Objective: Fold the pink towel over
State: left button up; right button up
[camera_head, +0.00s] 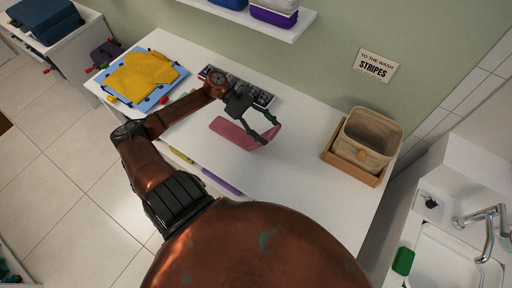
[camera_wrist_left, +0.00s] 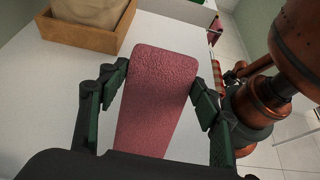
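The pink towel (camera_head: 232,133) is a narrow strip on the white table top. It also shows in the left wrist view (camera_wrist_left: 158,95), running away from the camera with a rounded far end. My left gripper (camera_head: 269,131) is over the towel's right part in the head view. In the left wrist view its fingers (camera_wrist_left: 160,98) stand apart, one on each side of the towel, so it is open. Whether the fingertips touch the towel's edges I cannot tell. My right gripper cannot be made out in either view.
A beige basket (camera_head: 371,135) in a wooden tray (camera_head: 327,153) stands at the right of the table (camera_head: 300,180). Yellow cloth lies on a blue board (camera_head: 176,72) at the left. A dark compartmented tray (camera_head: 262,98) is behind the gripper. A sink (camera_head: 455,262) is at lower right.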

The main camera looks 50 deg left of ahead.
pick_arm(q)
jog(key=shift+s+a+h+b, duration=0.2)
jog(key=shift+a+h+b, duration=0.3)
jog(key=shift+a+b, duration=0.55)
jog(key=shift+s+a+r+t+h+b, duration=0.15)
jog(key=shift+a+r+t+h+b, duration=0.25)
jog(key=shift+b, duration=0.35)
jog(key=shift+a+r, duration=0.1)
jog(key=shift+r, duration=0.05)
jog(key=a+b, duration=0.1)
jog(key=a+h+b, duration=0.2)
jog(key=shift+s+a+r+b, duration=0.15)
jog(key=shift+s+r+b, duration=0.15)
jog(key=shift+s+b, duration=0.1)
